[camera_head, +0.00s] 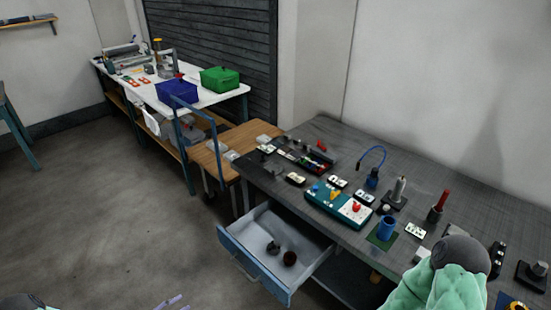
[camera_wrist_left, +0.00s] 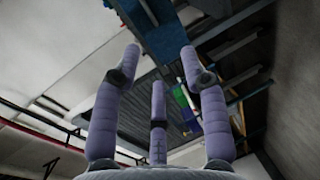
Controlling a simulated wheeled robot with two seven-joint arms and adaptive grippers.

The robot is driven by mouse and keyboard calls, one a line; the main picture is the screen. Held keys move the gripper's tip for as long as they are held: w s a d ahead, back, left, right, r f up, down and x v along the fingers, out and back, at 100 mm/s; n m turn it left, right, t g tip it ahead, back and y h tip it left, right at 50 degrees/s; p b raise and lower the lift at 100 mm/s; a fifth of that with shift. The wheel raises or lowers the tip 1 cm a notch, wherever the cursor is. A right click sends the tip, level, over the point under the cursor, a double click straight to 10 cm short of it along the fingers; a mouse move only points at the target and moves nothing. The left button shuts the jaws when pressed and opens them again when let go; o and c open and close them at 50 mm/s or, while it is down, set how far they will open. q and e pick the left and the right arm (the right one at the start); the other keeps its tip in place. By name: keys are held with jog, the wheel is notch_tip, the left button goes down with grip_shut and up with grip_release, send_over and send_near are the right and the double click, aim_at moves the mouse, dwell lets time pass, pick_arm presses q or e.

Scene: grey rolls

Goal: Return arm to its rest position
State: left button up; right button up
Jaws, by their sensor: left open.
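My left gripper (camera_head: 172,302) shows at the bottom edge of the head view, with only its pale purple fingers in sight, low over the floor and left of the open drawer. In the left wrist view my left gripper (camera_wrist_left: 160,60) has its three padded fingers spread, with nothing between them. A dark grey rounded part of my left arm (camera_head: 22,301) shows at the bottom left corner of the head view. A green padded link of my right arm (camera_head: 440,290), with a grey joint, is at the bottom right. My right gripper is out of view.
A grey workbench (camera_head: 460,205) carries several small devices and a teal board (camera_head: 338,204). Its open drawer (camera_head: 252,268) juts out and holds two dark round items. A white table (camera_head: 205,98) with blue and green bins stands behind. The floor (camera_head: 110,210) at left is clear.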

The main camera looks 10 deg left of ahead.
pick_arm(q)
jog(key=w+d+f+m+g+y, duration=0.1)
jog(key=w+d+f+g+y, duration=0.2)
jog(key=d, duration=0.4)
jog(key=w+d+f+m, duration=0.1)
jog(key=w+d+f, duration=0.1)
jog(key=w+d, duration=0.35)
jog(key=s+d+f+m+g+y, duration=0.2)
jog(key=s+d+m+g, duration=0.4)
jog(key=s+d, duration=0.9)
jog(key=s+g, duration=0.3)
jog(key=shift+s, duration=0.2)
jog(key=shift+f, duration=0.1)
jog(key=shift+c, duration=0.5)
